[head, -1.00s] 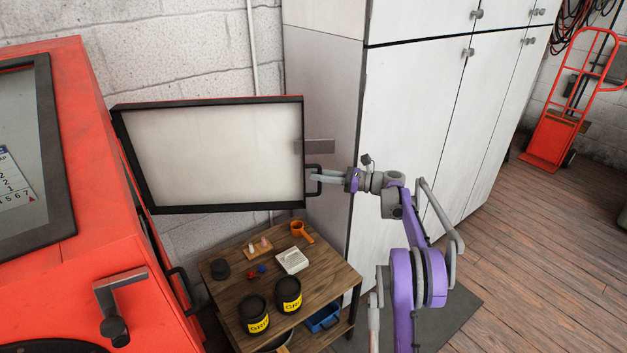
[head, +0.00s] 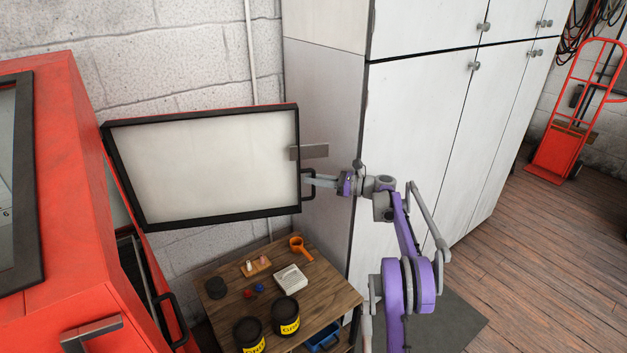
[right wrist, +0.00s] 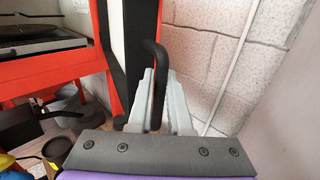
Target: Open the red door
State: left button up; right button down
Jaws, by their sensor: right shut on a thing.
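The red door (head: 210,165), with a black frame and a pale inner panel, stands swung out from the red cabinet (head: 75,200) at the left in the head view. Its black handle (head: 309,184) is on its right edge. My right gripper (head: 314,181) is at that edge, shut on the handle. In the right wrist view the fingers (right wrist: 160,105) lie on both sides of the black handle (right wrist: 155,65), with the red door edge (right wrist: 128,60) just behind. My left gripper is not in view.
A wooden table (head: 325,295) below the door bears black tubs (head: 286,315), an orange cup (head: 298,243) and small parts. White cupboards (head: 415,130) stand close to the right of the door edge.

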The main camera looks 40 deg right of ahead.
jog(key=c, duration=1.1)
grip_release()
jog(key=b+v, duration=0.1)
jog(key=v, duration=0.9)
jog(key=shift+s+d, duration=0.25)
jog(key=shift+s, duration=0.1)
